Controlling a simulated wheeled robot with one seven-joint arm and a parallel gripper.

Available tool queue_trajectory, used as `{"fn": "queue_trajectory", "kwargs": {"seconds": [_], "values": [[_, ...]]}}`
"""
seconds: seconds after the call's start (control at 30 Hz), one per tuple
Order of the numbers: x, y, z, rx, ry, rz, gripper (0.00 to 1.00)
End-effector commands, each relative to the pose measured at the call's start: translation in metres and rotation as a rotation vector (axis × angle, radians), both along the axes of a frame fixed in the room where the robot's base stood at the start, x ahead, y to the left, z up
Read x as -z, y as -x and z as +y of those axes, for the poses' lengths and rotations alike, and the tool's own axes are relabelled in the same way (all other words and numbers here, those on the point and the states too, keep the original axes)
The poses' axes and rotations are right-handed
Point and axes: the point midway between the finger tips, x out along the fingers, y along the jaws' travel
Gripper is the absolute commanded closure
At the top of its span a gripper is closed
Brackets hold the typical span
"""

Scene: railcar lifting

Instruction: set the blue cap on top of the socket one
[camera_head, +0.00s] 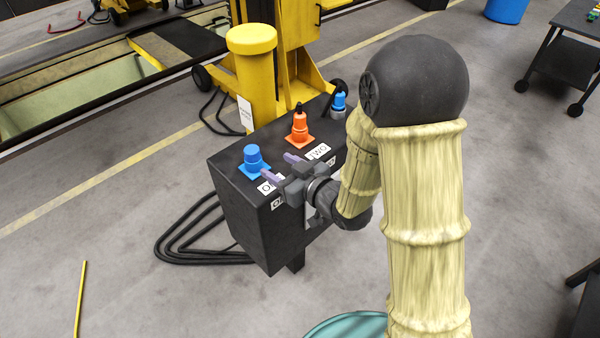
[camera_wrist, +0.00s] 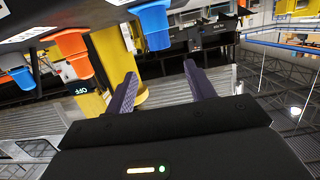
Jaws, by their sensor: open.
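On the black box (camera_head: 237,194), a blue socket (camera_head: 254,158) with a square flange stands at the left, beside a partly hidden label starting with "O". I cannot tell whether its top is a separate cap. A smaller blue piece (camera_head: 339,102), possibly the blue cap, stands on a grey base at the far right corner. An orange socket (camera_head: 300,128) with a dark tip stands between them, near the label "TWO". My gripper (camera_head: 281,167) is open and empty, just in front of the left blue socket. In the wrist view its two purple fingers (camera_wrist: 160,90) are apart, with a blue socket (camera_wrist: 155,26) above them.
A yellow lifting column (camera_head: 252,75) stands behind the box. Black cables (camera_head: 190,245) lie on the floor to its left. An orange socket (camera_wrist: 72,46) hangs at upper left in the tilted wrist view. A dark cart (camera_head: 565,55) stands far right.

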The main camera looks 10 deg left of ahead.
Motion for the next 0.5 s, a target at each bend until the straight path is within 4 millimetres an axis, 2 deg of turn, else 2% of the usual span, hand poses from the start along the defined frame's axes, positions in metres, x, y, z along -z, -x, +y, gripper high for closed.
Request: {"fn": "queue_trajectory", "kwargs": {"seconds": [0.27, 0.37, 0.5], "values": [[0.001, -0.004, -0.007, 0.025, 0.024, 0.012, 0.45], [0.004, -0.011, -0.024, 0.084, 0.081, 0.045, 0.45], [0.013, -0.019, -0.068, 0.220, 0.203, 0.144, 0.45]]}}
